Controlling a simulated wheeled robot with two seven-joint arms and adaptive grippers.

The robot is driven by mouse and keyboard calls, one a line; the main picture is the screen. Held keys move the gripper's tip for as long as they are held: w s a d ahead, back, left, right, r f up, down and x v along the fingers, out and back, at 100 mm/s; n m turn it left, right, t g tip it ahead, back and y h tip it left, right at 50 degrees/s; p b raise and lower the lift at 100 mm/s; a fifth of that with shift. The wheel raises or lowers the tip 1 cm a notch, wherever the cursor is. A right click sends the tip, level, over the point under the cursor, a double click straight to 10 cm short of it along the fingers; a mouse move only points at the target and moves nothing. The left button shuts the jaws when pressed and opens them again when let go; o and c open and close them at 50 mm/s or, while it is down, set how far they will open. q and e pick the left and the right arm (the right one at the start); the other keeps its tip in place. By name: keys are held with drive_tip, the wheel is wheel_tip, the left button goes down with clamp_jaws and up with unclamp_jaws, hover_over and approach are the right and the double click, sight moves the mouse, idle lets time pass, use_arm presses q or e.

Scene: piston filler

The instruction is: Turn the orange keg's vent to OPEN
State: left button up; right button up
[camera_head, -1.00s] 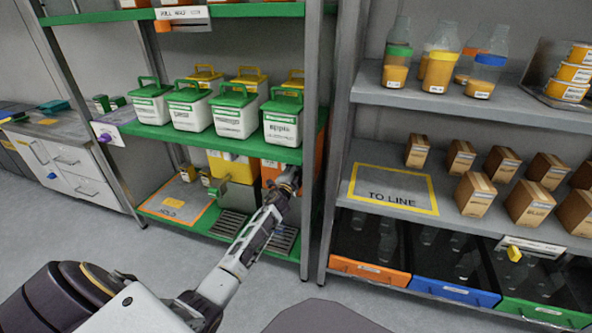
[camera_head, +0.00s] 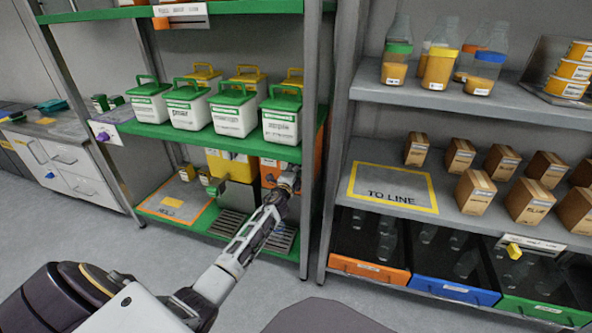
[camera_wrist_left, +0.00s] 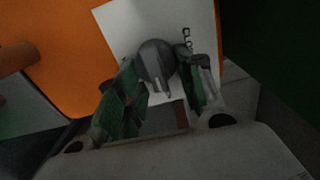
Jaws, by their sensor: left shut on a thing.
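The orange keg (camera_head: 268,167) stands on the lower shelf of the green rack, partly hidden behind my left arm and a post. In the left wrist view its orange front (camera_wrist_left: 70,70) carries a white label plate (camera_wrist_left: 117,18). A dark grey vent knob (camera_wrist_left: 154,57) with a pointer sits on this plate, the pointer facing down in the picture. My left gripper (camera_head: 290,178) is at the keg's front. In the left wrist view the left gripper's fingers (camera_wrist_left: 166,74) are on both sides of the knob, shut on it. My right gripper is not in view.
A yellow keg (camera_head: 232,167) stands left of the orange one, with drip grates in front. White tubs with green lids (camera_head: 233,112) fill the shelf above. A rack post (camera_head: 311,150) is close to the right of my gripper. Floor in front is clear.

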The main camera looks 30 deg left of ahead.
use_arm(q)
drive_tip(key=o, duration=0.8)
drive_tip(key=shift+f, duration=0.1)
drive_tip(key=shift+o, duration=0.8)
drive_tip(key=shift+s, duration=0.1)
drive_tip(key=v, duration=1.2)
